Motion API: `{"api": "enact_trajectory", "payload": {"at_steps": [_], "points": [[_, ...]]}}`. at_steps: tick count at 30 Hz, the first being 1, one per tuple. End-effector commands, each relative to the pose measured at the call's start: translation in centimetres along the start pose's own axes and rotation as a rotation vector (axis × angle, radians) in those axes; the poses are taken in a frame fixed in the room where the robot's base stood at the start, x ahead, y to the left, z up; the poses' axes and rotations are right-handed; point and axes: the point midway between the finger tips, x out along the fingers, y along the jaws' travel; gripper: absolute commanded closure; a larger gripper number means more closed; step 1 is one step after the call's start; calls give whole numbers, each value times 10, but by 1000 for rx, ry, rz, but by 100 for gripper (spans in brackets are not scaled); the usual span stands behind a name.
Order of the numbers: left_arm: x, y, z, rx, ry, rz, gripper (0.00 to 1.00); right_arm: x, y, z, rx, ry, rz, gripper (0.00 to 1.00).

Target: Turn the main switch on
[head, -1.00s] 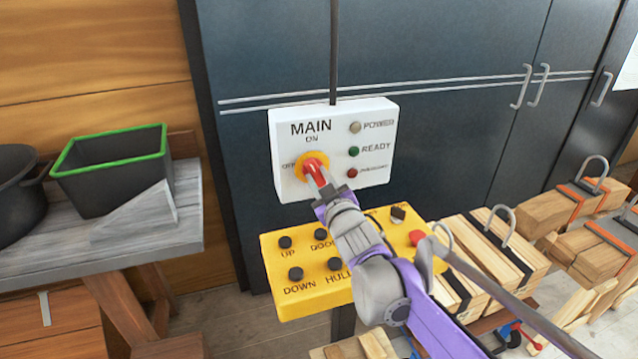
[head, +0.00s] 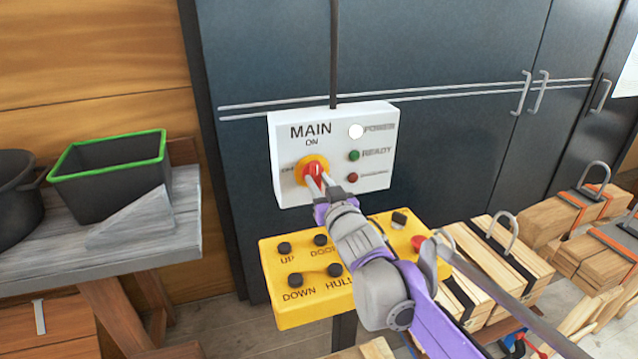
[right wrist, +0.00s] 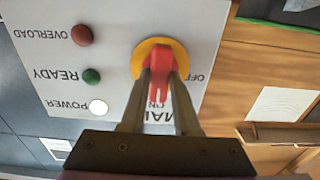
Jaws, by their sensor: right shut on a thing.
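The main switch is a red handle (head: 311,168) on a yellow disc (head: 304,181), on a white panel (head: 375,120) marked MAIN. In the right wrist view, which shows the panel upside down, the handle (right wrist: 160,62) points from the disc (right wrist: 141,58) towards the ON mark. My right gripper (head: 320,179) is shut on the handle, with one finger on each side of it, as the right wrist view (right wrist: 160,85) shows. The POWER lamp (head: 356,131) glows white. The READY lamp (head: 354,156) is dull green. My left gripper is not in view.
A yellow button box (head: 300,311) stands below the panel, under my right arm. A dark cabinet (head: 440,50) is behind. A bench (head: 180,242) with a green-rimmed bin (head: 108,180) is at the left. Bundled timber (head: 510,255) lies at the right.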

Motion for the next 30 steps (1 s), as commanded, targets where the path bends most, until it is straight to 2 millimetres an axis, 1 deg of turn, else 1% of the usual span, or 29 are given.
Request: {"api": "enact_trajectory", "payload": {"at_steps": [7, 8, 12, 13, 20, 23, 26, 30], "points": [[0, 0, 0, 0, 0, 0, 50, 0, 0, 0, 3, 0, 0, 100], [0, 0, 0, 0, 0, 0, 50, 0, 0, 0, 3, 0, 0, 67], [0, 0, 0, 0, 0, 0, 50, 0, 0, 0, 2, 0, 0, 41], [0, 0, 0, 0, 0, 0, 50, 0, 0, 0, 2, 0, 0, 40], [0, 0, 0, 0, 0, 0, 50, 0, 0, 0, 1, 0, 0, 40], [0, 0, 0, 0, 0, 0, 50, -3, 0, 0, 0, 0, 0, 40], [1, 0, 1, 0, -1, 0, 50, -13, 0, 0, 0, 0, 0, 40], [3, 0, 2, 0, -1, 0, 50, -38, 0, 0, 0, 0, 0, 40]]}}
